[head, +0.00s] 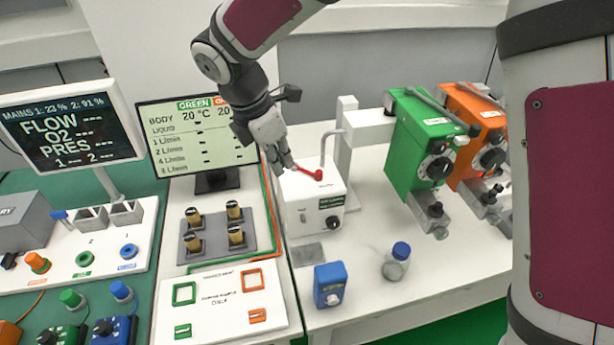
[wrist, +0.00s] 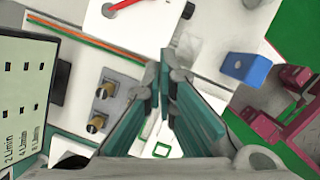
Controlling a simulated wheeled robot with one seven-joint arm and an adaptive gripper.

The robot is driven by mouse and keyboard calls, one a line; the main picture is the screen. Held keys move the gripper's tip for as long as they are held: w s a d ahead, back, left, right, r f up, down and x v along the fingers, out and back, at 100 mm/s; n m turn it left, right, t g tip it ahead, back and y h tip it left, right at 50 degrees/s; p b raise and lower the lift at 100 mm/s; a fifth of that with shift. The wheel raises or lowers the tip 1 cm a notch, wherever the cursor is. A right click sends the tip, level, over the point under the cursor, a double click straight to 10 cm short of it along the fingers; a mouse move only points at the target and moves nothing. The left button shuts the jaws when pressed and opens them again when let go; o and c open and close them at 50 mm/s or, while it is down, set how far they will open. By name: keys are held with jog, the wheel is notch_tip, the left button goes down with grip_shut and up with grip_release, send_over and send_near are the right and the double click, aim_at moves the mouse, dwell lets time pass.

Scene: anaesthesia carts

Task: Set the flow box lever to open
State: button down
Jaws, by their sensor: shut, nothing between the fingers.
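The flow box (head: 315,203) is a white box on the white bench, with a black knob and a small dark label on its front. Its red lever (head: 308,172) lies across the top, its rounded end toward the right. In the wrist view the red lever (wrist: 122,4) shows at the top edge on the white box top (wrist: 140,25), partly cut off. My gripper (head: 284,168) is shut and empty, just left of the lever and close to it. In the wrist view my gripper (wrist: 161,58) has its fingertips together, apart from the lever. I cannot tell whether they touch the box.
Green (head: 424,140) and orange (head: 474,130) vaporizers stand to the right on a white rail. A grey bent pipe (head: 328,143) rises behind the box. A blue device (head: 329,285) and a blue-capped bottle (head: 397,262) stand in front. A monitor (head: 195,135) is behind left.

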jog(key=a+n, duration=0.1)
jog(key=p, duration=0.1)
send_near(308, 185)
jog(key=shift+t+h, duration=0.3)
jog(key=shift+t, duration=0.1)
jog(key=f, duration=0.1)
jog(key=s+a+f, duration=0.1)
jog(key=f, duration=0.1)
jog(key=s+a+f, duration=0.1)
jog(key=f, duration=0.1)
jog(key=shift+s+f, duration=0.1)
jog(key=shift+s, duration=0.1)
jog(key=shift+w+d+f+p, duration=0.15)
jog(key=shift+w+d+p, duration=0.1)
jog(key=shift+w+d, duration=0.35)
jog(key=shift+w+d+f+p, duration=0.2)
jog(key=shift+w+d+p, duration=0.05)
jog(key=shift+w+d, duration=0.7)
jog(key=shift+w, duration=0.05)
